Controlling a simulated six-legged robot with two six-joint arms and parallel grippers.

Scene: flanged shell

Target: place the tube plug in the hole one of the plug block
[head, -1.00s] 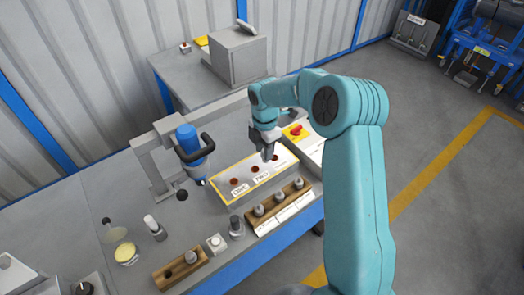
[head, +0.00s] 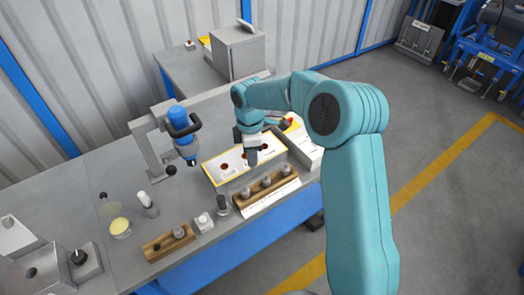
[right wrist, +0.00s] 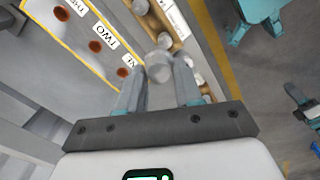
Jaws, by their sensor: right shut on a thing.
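The plug block (head: 217,180) is a white box with a yellow border and a row of reddish holes. Its labels read in the right wrist view, where hole one (right wrist: 122,72) lies nearest my fingers. My right gripper (head: 251,160) is over the right part of the block in the head view. In the right wrist view its fingers are shut on a grey cylindrical piece, the tube plug (right wrist: 158,67). The plug appears apart from hole one; its height above the block is unclear. My left gripper is not in view.
A wooden rack (head: 258,199) with several grey plugs stands along the block's front. A smaller wooden holder (head: 158,250) is at the front left. A blue tool (head: 182,125) on a stand rises left of the block. A white box with a red knob is at right.

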